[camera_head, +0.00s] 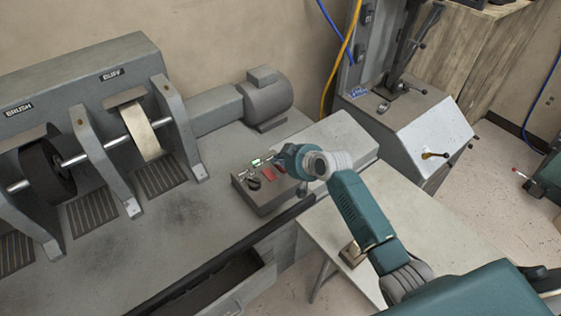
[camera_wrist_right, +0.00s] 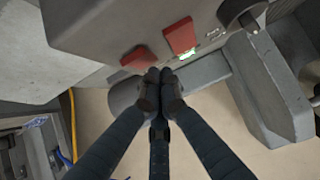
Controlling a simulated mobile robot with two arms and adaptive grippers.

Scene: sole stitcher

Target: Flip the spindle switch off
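A grey control box (camera_head: 262,198) stands on the machine bench with red switches (camera_head: 267,174) and a dark knob (camera_head: 254,183). In the right wrist view, one red rocker switch (camera_wrist_right: 180,36) has a green light at its lower edge, and a second red switch (camera_wrist_right: 137,57) is to its left. No label is readable, so I cannot tell which is the spindle switch. My right gripper (camera_head: 277,160) is at the box; its fingertips (camera_wrist_right: 161,78) are together, empty, just below and between the two switches. Contact is unclear. My left gripper is out of view.
The brush wheel (camera_head: 45,170) and buff wheel (camera_head: 141,130) stand left of the box, with a motor (camera_head: 268,97) behind. An open drawer (camera_head: 215,288) is below the bench's front edge. A grey cabinet with a lever (camera_head: 434,155) stands at the right.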

